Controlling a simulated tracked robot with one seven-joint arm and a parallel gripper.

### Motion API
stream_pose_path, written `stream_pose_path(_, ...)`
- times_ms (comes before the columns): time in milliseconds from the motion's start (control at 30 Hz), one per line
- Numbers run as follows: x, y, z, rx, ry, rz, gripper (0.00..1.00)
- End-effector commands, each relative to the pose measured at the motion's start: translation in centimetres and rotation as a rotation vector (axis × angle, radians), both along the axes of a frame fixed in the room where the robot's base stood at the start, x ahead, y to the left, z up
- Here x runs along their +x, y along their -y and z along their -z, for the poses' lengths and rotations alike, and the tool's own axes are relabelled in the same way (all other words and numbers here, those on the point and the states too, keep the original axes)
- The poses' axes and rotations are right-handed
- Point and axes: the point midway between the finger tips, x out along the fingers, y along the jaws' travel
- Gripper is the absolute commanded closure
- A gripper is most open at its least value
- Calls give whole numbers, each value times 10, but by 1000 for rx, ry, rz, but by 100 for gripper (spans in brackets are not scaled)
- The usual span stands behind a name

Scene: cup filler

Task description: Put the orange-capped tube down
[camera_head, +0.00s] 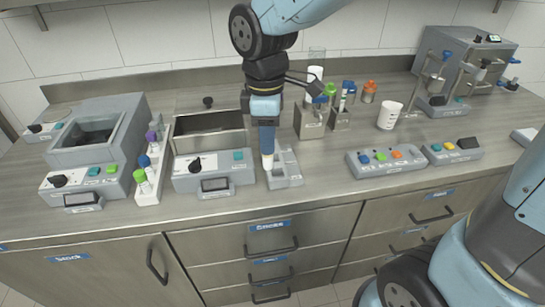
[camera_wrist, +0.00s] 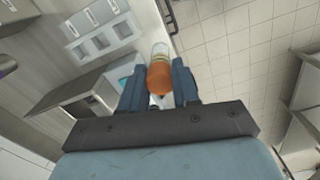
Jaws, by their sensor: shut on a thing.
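My gripper (camera_head: 266,140) points down in the head view, above the counter's front part. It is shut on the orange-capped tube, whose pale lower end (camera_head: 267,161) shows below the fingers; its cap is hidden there. In the wrist view the orange cap (camera_wrist: 160,78) and clear tube body (camera_wrist: 160,50) sit between the two fingers (camera_wrist: 160,88). The tube's lower end appears next to the left side of a small grey holder (camera_head: 287,170). I cannot tell whether it touches it. A grey block with square openings (camera_wrist: 101,28) shows left of the tube in the wrist view.
A grey device with a basin (camera_head: 215,165) stands left of my gripper, and a white rack (camera_head: 150,178) with several capped tubes is beyond it. Metal holders (camera_head: 311,122) and a white cup (camera_head: 389,115) stand to the right. A button panel (camera_head: 386,161) is at the front right.

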Motion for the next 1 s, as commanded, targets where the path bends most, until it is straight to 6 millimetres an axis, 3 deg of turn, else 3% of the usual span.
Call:
stream_pose_path(167,14,-4,6,8,-5,1,99)
stream_pose_path(533,85,-3,39,7,-4,-11,99)
stream_pose_path(800,115,-1,79,6,-5,-13,99)
stream_pose_path(1000,126,-1,90,7,-2,-14,99)
